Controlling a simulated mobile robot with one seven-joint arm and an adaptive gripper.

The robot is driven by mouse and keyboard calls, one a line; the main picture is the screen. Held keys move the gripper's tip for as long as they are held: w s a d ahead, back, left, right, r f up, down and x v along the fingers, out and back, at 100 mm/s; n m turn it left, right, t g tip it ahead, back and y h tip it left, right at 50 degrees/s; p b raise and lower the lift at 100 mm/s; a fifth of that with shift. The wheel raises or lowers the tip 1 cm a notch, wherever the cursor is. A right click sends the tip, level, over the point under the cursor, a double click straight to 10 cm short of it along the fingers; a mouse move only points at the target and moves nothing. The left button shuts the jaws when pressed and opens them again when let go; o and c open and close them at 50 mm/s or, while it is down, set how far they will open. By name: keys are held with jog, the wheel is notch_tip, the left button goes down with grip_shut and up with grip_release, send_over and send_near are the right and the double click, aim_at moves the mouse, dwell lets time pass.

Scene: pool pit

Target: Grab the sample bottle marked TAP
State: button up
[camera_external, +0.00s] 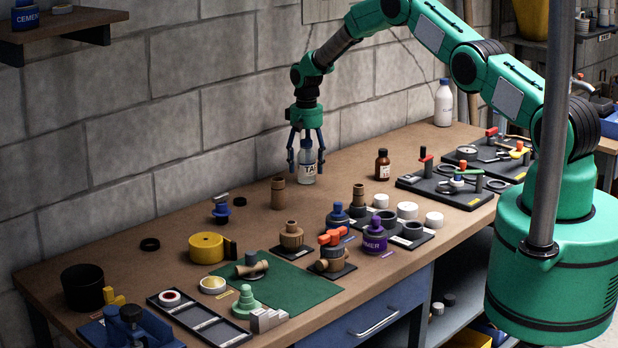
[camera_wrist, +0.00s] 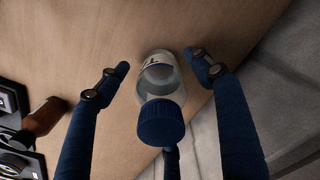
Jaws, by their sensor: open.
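The sample bottle marked TAP (camera_external: 307,164) is clear with a blue cap and a white label. It stands upright on the workbench (camera_external: 240,240) near the wall. My gripper (camera_external: 306,165) is above and around it, pointing down, with its fingers open on either side of the bottle. In the wrist view the bottle (camera_wrist: 158,85) sits between my open fingers (camera_wrist: 165,75), its blue cap toward the camera. Gaps show between the bottle and the two front fingers. A third finger shows partly behind the cap; whether it touches is unclear.
A brown bottle (camera_external: 382,165) stands to the right, and it also shows in the wrist view (camera_wrist: 43,116). A tan pipe fitting (camera_external: 278,193) stands close on the left. The block wall (camera_external: 225,120) is just behind. A white bottle (camera_external: 443,103) stands at the far end.

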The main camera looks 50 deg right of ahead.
aim_at(307, 151)
jog(key=c, duration=1.3)
jog(key=shift+r, duration=0.2)
jog(key=shift+c, duration=0.2)
jog(key=shift+r, duration=1.65)
jog(key=s+a+r+b, duration=0.1)
jog(key=s+a, duration=0.1)
jog(key=s, duration=1.3)
jog(key=shift+s+a+r, duration=0.2)
jog(key=shift+s+a, duration=0.1)
jog(key=shift+s, duration=0.05)
